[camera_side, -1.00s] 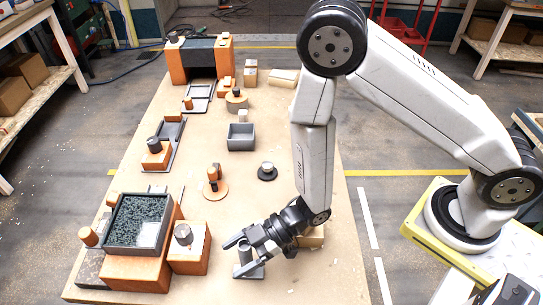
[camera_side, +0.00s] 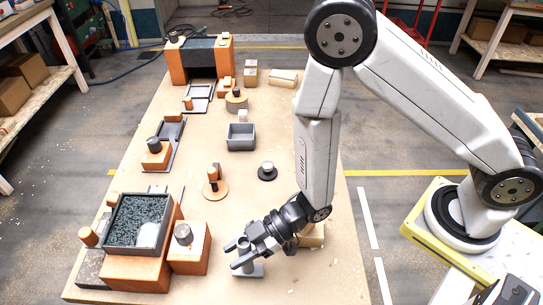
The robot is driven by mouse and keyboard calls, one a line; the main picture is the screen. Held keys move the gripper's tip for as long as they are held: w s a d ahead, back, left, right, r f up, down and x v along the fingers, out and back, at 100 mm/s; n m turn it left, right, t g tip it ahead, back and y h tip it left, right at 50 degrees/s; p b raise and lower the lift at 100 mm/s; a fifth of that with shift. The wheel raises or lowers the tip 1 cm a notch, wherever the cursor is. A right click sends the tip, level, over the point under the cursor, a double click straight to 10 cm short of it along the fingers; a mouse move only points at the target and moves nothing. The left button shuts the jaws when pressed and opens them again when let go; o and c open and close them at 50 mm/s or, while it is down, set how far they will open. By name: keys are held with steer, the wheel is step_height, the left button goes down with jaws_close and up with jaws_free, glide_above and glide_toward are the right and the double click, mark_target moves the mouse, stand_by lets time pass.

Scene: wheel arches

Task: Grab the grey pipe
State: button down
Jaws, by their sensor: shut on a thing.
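The grey pipe (camera_side: 245,257) stands upright at the near end of the table, above or on a flat grey base plate (camera_side: 252,271). My gripper (camera_side: 241,254) comes in from the right and its fingers are shut around the pipe. The pipe's top shows between the fingers. I cannot tell whether its lower end touches the plate.
To the left is an orange block with a grey cylinder (camera_side: 184,234) on it, beside a tray of dark granules (camera_side: 137,222). A round orange base with a post (camera_side: 214,187) and a grey bin (camera_side: 240,137) stand farther back. A wooden block (camera_side: 312,236) is behind my wrist.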

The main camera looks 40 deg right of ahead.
step_height(320, 180, up, 9)
steer(key=shift+f, duration=0.15)
stand_by(0.5)
stand_by(0.6)
